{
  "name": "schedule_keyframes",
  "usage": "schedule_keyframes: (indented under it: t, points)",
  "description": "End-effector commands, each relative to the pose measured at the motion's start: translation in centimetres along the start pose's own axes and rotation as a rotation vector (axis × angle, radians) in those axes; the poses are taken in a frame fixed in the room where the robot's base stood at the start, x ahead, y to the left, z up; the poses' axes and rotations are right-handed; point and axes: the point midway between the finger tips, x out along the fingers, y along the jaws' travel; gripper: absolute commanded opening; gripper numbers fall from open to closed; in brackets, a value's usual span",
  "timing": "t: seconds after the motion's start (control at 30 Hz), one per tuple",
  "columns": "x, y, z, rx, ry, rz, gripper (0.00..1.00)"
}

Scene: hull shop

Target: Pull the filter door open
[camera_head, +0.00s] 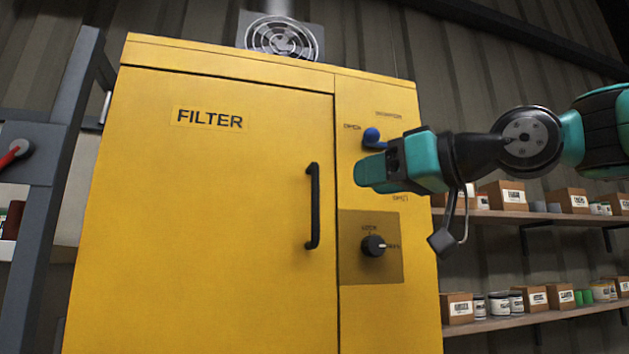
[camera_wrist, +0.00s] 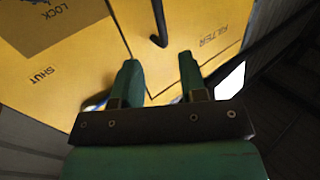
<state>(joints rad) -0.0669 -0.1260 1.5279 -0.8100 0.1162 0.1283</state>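The yellow filter door (camera_head: 200,210) looks closed, flush with the cabinet front, and carries the word FILTER. Its black vertical bar handle (camera_head: 313,206) is near the door's right edge. My teal gripper (camera_head: 366,172) is in front of the panel right of the door, up and right of the handle, apart from it. In the wrist view, my gripper (camera_wrist: 159,62) has its two fingers spread with nothing between them. The end of the handle (camera_wrist: 159,25) shows beyond the fingertips, and the door (camera_wrist: 200,20) appears upside down.
A blue-knobbed lever (camera_head: 372,137) sits on the side panel, partly behind my gripper. A black rotary knob (camera_head: 373,246) is below, on a brownish plate (camera_head: 355,272). Shelves with boxes (camera_head: 510,195) stand right; a grey post (camera_head: 55,150) stands left. The door's front is clear.

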Motion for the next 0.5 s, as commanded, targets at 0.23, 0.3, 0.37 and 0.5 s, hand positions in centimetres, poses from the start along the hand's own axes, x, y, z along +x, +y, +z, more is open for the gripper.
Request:
schedule_keyframes:
  t: [0.23,0.3,0.37,0.5]
  points:
    - [5.9,-0.2,-0.4,0.002,-0.004,-0.005,0.39]
    - [7.3,-0.1,-0.4,0.002,-0.003,-0.004,0.39]
    - [8.4,-0.1,-0.4,0.001,-0.003,-0.003,0.39]
    - [10.2,0.0,-0.3,0.000,-0.002,-0.001,0.39]
